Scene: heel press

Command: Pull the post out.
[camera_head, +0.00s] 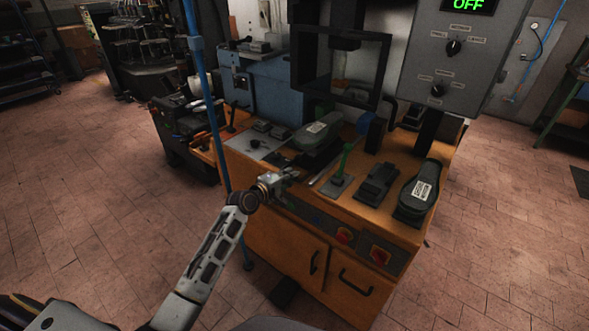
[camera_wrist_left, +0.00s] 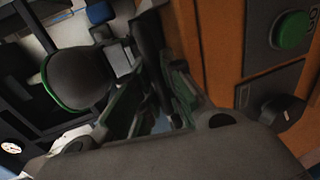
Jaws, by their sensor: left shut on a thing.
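My left gripper (camera_head: 294,174) is at the front left edge of the orange press bench (camera_head: 268,165), just in front of a dark green shoe-shaped form (camera_head: 317,136). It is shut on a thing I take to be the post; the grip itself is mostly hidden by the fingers. In the left wrist view, the left gripper (camera_wrist_left: 158,110) has its two fingers close around a dark, shadowed part. A dark rounded form with a green edge (camera_wrist_left: 75,80) lies left of the fingers. My right gripper is not in view.
A green-handled lever (camera_head: 345,160), a black pedal-like block (camera_head: 375,184) and another dark form with a label (camera_head: 418,191) stand right of the gripper. A blue pole (camera_head: 207,90) stands beside my arm. The press frame (camera_head: 384,70) rises behind. Tiled floor is clear left.

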